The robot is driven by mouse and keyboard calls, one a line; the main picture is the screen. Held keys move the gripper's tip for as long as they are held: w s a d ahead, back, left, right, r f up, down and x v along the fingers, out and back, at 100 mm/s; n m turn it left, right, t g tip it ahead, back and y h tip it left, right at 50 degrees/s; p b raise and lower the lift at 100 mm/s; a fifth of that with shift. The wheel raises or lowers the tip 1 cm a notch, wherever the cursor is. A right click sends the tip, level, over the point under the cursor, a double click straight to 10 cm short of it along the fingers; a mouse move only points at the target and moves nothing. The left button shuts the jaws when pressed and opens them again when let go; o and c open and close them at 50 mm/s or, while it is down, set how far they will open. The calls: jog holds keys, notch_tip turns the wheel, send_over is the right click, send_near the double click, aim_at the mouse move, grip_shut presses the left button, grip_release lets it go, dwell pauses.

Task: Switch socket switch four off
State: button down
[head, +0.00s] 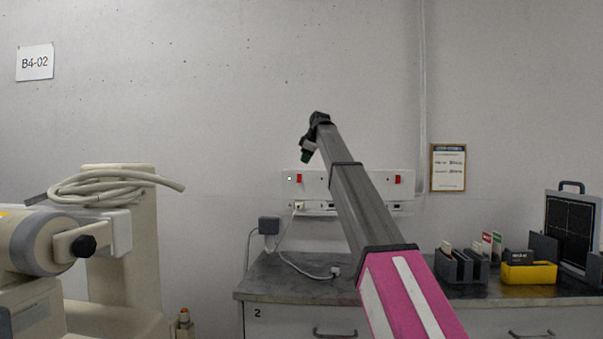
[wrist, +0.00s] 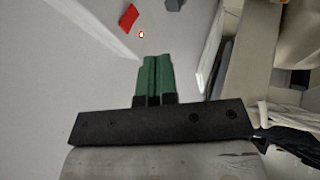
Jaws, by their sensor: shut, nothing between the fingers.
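A white socket panel (head: 287,190) is on the wall above the counter. A red switch (head: 299,178) with a lit green lamp (head: 289,179) shows at its left end, and another red switch (head: 397,179) at its right. My arm hides the panel's middle, and I cannot read which switch is four. My gripper (head: 305,157) is in front of the panel's upper left part, its green fingers shut and empty.
The grey counter (head: 300,272) holds card racks (head: 461,268), a yellow box (head: 528,273) and a dark screen (head: 573,231). A beige machine (head: 120,255) stands at left.

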aim_at(298, 181)
jog(key=w+a+f, duration=0.3)
jog(key=w+f, duration=0.5)
jog(key=shift+w+f, duration=0.15)
jog(key=shift+f, duration=0.2)
jog(key=shift+f+t, duration=0.2)
jog(key=shift+t, duration=0.3)
jog(key=shift+w+r, duration=0.1)
jog(key=shift+w, duration=0.1)
jog(key=shift+r, duration=0.9)
